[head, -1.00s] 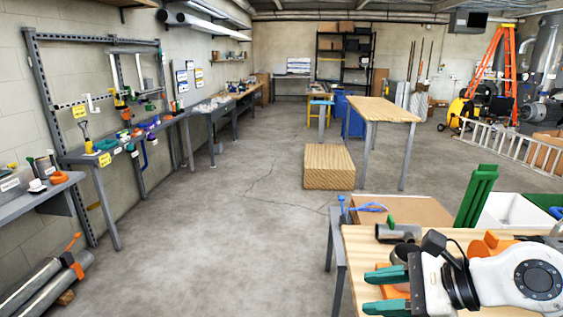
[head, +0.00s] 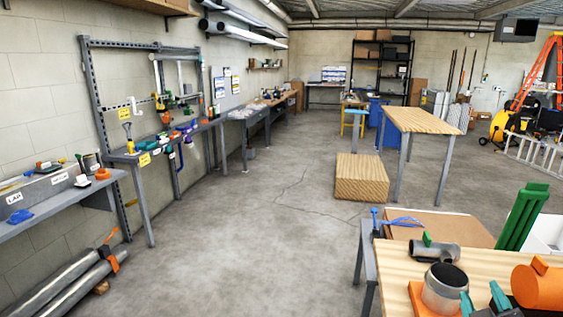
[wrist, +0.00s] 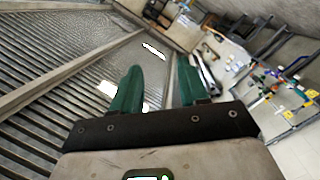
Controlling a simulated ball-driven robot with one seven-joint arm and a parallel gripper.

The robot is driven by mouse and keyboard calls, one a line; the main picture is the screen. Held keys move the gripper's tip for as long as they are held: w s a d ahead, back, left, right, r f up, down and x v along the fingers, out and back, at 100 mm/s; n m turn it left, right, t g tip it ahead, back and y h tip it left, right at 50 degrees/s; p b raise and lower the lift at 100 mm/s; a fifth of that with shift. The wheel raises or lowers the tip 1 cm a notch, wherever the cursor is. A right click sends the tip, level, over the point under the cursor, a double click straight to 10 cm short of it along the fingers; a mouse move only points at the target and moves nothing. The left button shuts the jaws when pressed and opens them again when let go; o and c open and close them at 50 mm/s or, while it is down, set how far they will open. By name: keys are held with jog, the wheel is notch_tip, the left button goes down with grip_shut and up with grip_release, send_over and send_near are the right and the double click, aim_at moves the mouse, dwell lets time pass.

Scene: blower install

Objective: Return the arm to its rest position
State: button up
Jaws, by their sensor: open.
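My gripper (head: 484,301) shows only by its green fingertips at the bottom edge of the head view, low at the right, with most of my arm out of frame. In the wrist view my gripper (wrist: 158,80) has its two green fingers apart with nothing between them. In the head view a grey metal cylinder (head: 444,290) stands on an orange base on the near wooden table (head: 394,262), just behind the fingertips. An orange rounded part (head: 540,287) is to their right. I cannot tell whether the gripper touches either part.
A grey pipe piece (head: 434,251), a cardboard box (head: 450,228) and a green slatted rack (head: 522,216) are at the near table. A wooden block (head: 362,178) lies on the floor. A tool bench (head: 150,150) lines the left wall. The middle floor (head: 250,240) is clear.

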jog(key=s+a+f+m+g+y, duration=0.2)
jog(key=s+a+f+g, duration=0.15)
jog(key=s+f, duration=0.45)
jog(key=s+a+f+m+g+y, duration=0.1)
jog(key=s+a+f+g+y, duration=0.3)
jog(key=f, duration=0.9)
jog(key=s+a+f+m+g+y, duration=0.1)
jog(key=s+f+g, duration=0.5)
jog(key=s, duration=0.7)
jog(key=shift+s+f, duration=0.25)
jog(key=shift+f, duration=0.65)
jog(key=shift+a+g, duration=0.1)
jog(key=shift+g, duration=0.15)
